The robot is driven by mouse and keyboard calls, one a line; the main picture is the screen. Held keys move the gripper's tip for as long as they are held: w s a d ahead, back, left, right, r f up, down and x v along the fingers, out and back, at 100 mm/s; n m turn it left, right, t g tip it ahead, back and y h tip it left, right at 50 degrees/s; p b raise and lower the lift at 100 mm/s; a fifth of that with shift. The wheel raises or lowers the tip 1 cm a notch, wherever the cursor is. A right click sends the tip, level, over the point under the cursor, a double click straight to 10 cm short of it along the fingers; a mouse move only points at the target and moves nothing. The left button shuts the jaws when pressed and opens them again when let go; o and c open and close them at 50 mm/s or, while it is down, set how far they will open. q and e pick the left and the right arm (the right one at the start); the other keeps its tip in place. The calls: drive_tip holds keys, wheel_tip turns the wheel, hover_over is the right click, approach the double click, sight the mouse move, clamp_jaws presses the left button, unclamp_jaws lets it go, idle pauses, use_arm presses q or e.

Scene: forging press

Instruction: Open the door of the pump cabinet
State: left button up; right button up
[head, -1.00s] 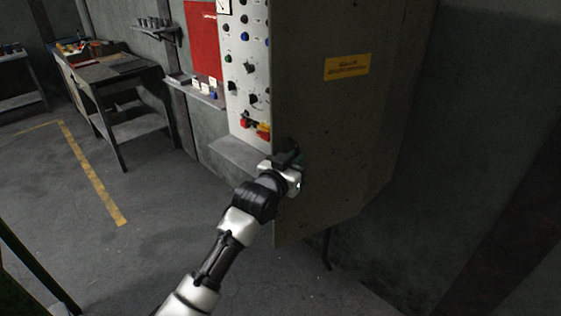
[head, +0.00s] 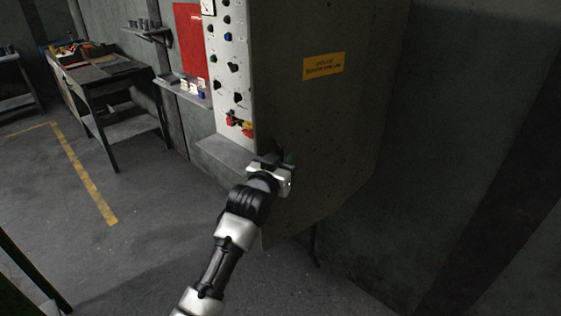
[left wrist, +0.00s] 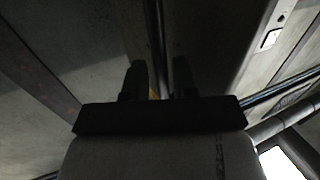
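The pump cabinet seems to be the tall grey metal box in the head view; its broad grey side (head: 330,120) carries a yellow label (head: 323,66). I cannot tell which face is the door, and no handle shows clearly. My left gripper (head: 272,165) is at the lower near corner of this side, close in front of it. In the left wrist view my left gripper's two dark fingers (left wrist: 160,80) stand apart. A thin dark upright edge shows between or behind them, with a small yellow patch; contact cannot be told. My right gripper is not in view.
A white control panel (head: 228,85) with knobs adjoins the grey side, with a grey ledge (head: 226,151) below. A workbench (head: 108,70) and a red board (head: 190,40) stand further left. The floor (head: 150,250) at left is clear, with a yellow line (head: 85,180).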

use_arm(q)
drive_tip(key=shift+o, duration=0.5)
drive_tip(key=shift+d+f, duration=0.15)
drive_tip(key=b+v, duration=0.2)
drive_tip(key=v, duration=0.8)
drive_tip(key=shift+s+a+b, duration=0.25)
drive_tip(key=shift+s+b, duration=0.05)
drive_tip(key=shift+b, duration=0.1)
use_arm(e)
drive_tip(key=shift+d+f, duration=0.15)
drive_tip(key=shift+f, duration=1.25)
